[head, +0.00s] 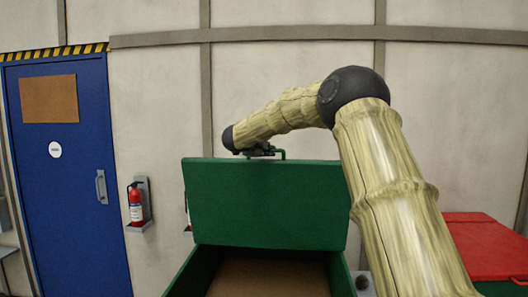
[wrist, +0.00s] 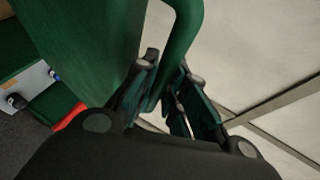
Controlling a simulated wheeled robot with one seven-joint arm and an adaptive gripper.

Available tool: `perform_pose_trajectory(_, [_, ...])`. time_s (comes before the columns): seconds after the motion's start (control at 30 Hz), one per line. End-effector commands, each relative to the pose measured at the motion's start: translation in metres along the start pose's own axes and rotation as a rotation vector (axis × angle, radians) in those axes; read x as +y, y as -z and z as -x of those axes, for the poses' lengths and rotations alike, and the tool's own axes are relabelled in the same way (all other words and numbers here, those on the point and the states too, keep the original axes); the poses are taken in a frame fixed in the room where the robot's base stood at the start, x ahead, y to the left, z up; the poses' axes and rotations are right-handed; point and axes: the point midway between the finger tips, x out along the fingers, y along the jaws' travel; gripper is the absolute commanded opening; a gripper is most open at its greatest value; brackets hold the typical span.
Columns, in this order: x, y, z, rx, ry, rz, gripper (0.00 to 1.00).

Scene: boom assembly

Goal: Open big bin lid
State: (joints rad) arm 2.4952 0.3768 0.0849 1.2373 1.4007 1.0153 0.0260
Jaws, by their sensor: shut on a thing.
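The big bin is green, and its lid (head: 265,204) stands raised, nearly upright, at the back of the open bin body (head: 192,275). A brown surface shows inside the bin. My gripper (head: 262,150) is at the top edge of the lid, at the green handle (head: 280,152). In the wrist view the handle (wrist: 181,45) runs down between the fingers of my gripper (wrist: 165,98), which are shut on it. The lid's green face (wrist: 85,40) fills the upper left there. The lid's hinge is not clearly seen.
A red-topped bin (head: 485,246) stands to the right. A blue door (head: 65,180) and a red fire extinguisher (head: 136,204) are on the left. A pale panelled wall (head: 270,80) rises behind the lid.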

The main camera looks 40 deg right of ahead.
Motion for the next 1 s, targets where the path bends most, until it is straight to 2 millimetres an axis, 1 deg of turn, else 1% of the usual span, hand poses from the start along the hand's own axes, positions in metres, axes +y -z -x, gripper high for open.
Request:
perform_pose_trajectory(0.03, [0.003, -0.002, 0.000, -0.004, -0.003, 0.002, 0.00])
perform_pose_trajectory(0.27, [0.003, -0.001, 0.000, -0.003, -0.002, 0.002, 0.00])
perform_pose_trajectory(0.3, [0.002, -0.001, 0.000, -0.002, -0.002, 0.001, 0.17])
perform_pose_trajectory(0.33, [0.002, 0.000, 0.000, -0.002, -0.002, 0.001, 0.22])
perform_pose_trajectory(0.63, [0.001, 0.000, 0.000, -0.001, -0.001, 0.000, 0.23])
perform_pose_trajectory(0.73, [0.001, 0.000, 0.004, -0.001, 0.000, 0.000, 0.23])
perform_pose_trajectory(0.87, [-0.001, -0.002, 0.019, -0.004, 0.000, 0.000, 0.23])
perform_pose_trajectory(1.0, [0.000, -0.002, 0.043, -0.004, 0.000, 0.002, 0.23])
